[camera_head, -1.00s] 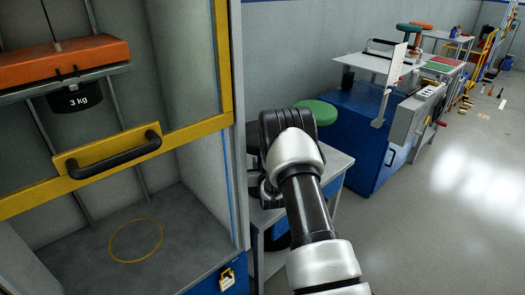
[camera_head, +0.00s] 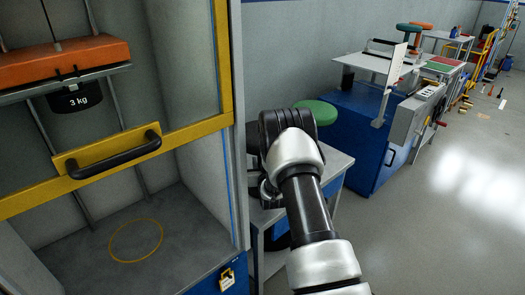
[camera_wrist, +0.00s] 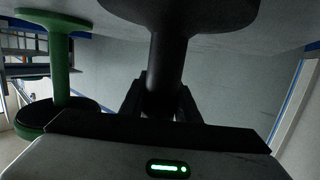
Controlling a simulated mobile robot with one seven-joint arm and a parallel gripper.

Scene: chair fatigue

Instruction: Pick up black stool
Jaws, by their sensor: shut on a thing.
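The black stool (camera_wrist: 166,62) shows in the wrist view as a dark upright column under a round dark seat (camera_wrist: 180,12). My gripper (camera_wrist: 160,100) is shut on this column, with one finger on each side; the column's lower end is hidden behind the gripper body. In the head view my arm covers most of the stool. Only a dark edge (camera_head: 253,138) shows left of my wrist, above a grey-topped table (camera_head: 334,164).
A green stool (camera_wrist: 63,70) stands close by, at the left in the wrist view; its green seat (camera_head: 322,112) shows behind my wrist in the head view. A yellow-framed test cabinet (camera_head: 120,160) is at the left. A blue cabinet (camera_head: 350,130) stands right.

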